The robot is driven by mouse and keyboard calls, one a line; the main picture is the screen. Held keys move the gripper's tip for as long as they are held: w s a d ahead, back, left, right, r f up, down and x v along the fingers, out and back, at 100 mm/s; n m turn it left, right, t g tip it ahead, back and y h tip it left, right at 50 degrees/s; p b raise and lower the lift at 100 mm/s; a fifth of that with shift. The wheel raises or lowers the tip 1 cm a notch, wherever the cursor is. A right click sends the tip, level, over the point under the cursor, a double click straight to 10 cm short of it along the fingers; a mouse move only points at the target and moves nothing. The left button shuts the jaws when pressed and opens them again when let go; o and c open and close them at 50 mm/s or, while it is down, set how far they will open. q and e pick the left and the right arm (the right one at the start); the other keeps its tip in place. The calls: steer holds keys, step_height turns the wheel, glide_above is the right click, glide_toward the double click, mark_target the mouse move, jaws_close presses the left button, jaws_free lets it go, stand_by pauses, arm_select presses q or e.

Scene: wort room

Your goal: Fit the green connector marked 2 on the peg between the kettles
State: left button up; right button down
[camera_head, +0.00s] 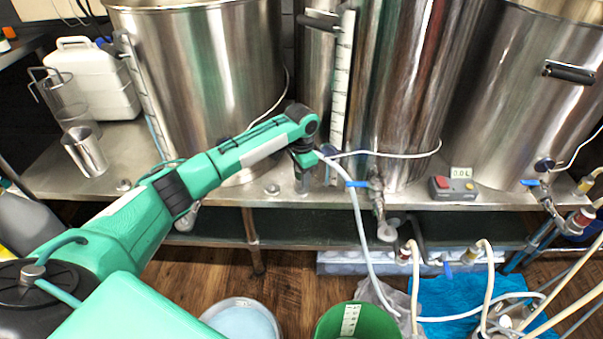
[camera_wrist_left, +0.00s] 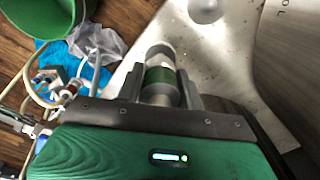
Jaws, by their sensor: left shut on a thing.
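My left gripper (camera_head: 303,168) points down over the bench between the left kettle (camera_head: 215,80) and the middle kettle (camera_head: 405,90). In the left wrist view, my left gripper (camera_wrist_left: 160,92) is shut on a metal connector (camera_wrist_left: 159,55) with a green band. No number shows on its visible side. In the head view, a metal end (camera_head: 302,186) shows below the fingers; I cannot tell whether it is the connector or a peg. A small round metal knob (camera_head: 272,189) stands on the bench just left of the gripper. My right gripper is out of view.
A steel cup (camera_head: 86,152) and a white canister (camera_head: 95,80) stand at the left of the bench. A white hose (camera_head: 362,235) hangs close right of the gripper. A valve (camera_head: 377,195) and a red-button box (camera_head: 453,188) are further right. A green bucket (camera_head: 340,322) is on the floor.

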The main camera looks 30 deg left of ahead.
steer(key=shift+r, duration=0.3)
arm_select(q)
steer(key=shift+f, duration=1.25)
arm_select(e)
steer(key=shift+f, duration=0.2)
arm_select(q)
steer(key=o, duration=1.1)
steer(key=shift+o, duration=0.2)
steer(key=shift+f, duration=0.1)
step_height(320, 180, up, 14)
steer(key=p, duration=0.3)
arm_select(e)
steer(key=s+d+f+g+h, duration=0.2)
steer(key=d+f+g+h, duration=0.1)
steer(key=d+g, duration=0.3)
steer(key=shift+s+d+f+h, duration=0.25)
steer(key=shift+s+d+h, duration=0.1)
steer(key=shift+d, duration=0.2)
arm_select(q)
steer(key=shift+f, duration=0.1)
